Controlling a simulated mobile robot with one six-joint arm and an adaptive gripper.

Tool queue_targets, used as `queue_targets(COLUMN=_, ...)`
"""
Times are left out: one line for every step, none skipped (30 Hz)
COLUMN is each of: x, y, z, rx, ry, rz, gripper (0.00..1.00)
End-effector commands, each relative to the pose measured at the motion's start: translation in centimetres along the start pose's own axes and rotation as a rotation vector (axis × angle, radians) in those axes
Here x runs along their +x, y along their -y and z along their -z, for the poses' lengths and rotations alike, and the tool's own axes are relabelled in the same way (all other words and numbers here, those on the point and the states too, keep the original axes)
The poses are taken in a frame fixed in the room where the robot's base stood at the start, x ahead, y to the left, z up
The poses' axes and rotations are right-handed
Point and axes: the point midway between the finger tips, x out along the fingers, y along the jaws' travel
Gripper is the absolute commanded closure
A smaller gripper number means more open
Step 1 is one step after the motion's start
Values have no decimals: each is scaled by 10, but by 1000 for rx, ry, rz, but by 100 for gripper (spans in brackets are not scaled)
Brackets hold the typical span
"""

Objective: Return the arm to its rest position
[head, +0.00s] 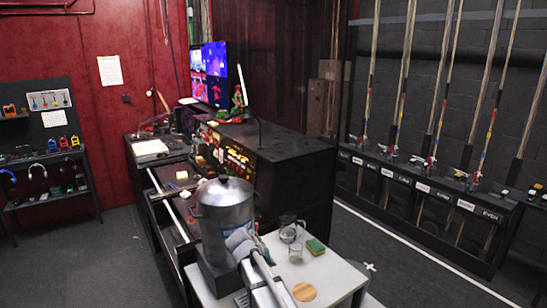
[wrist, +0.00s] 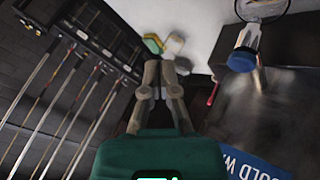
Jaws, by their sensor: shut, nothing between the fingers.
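My arm reaches up from the bottom of the head view, over the white table, with my gripper (head: 238,238) close in front of the large metal pot. In the picture it overlaps the pot's lower right side; I cannot tell whether they touch. In the wrist view my gripper (wrist: 160,68) has its fingers together with nothing between them. The metal pot (head: 222,205) has a lid and a blue label, which also shows in the wrist view (wrist: 252,163).
A glass jug (head: 288,230), a sponge (head: 316,246) and a round wooden disc (head: 304,291) are on the white table (head: 335,272). A black console (head: 285,148) with lit buttons and a monitor (head: 210,72) stands behind. A rack of long poles (head: 430,190) lines the right wall. Grey floor between is clear.

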Motion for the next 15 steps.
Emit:
queue_targets(x=9, y=-17, z=-20, rx=2, ry=36, rz=15, gripper=100)
queue_targets(x=14, y=-25, z=-28, rx=2, ry=57, rz=27, gripper=100)
queue_targets(x=20, y=-35, z=-40, rx=1, ry=85, rz=45, gripper=100)
queue_targets(x=24, y=-42, z=-49, rx=0, ry=108, rz=59, gripper=100)
queue_targets(x=28, y=-49, z=-59, rx=-1, ry=129, rz=74, gripper=100)
queue_targets(x=33, y=-59, z=-71, rx=-2, ry=156, rz=95, gripper=100)
queue_targets(x=36, y=-65, z=-80, rx=-3, ry=176, rz=111, gripper=100)
queue_targets(x=39, y=-72, z=-89, rx=-3, ry=196, rz=127, gripper=100)
queue_targets(x=42, y=-80, z=-102, rx=-5, ry=221, rz=150, gripper=100)
queue_targets(x=45, y=-86, z=-111, rx=-4, ry=239, rz=169, gripper=100)
queue_targets(x=47, y=-92, z=-120, rx=-5, ry=256, rz=187, gripper=100)
queue_targets(x=49, y=-99, z=-133, rx=-6, ry=279, rz=212, gripper=100)
queue_targets(x=51, y=-105, z=-142, rx=-5, ry=295, rz=231, gripper=100)
queue_targets(x=52, y=-110, z=-151, rx=-6, ry=310, rz=251, gripper=100)
queue_targets(x=53, y=-116, z=-163, rx=-6, ry=329, rz=278, gripper=100)
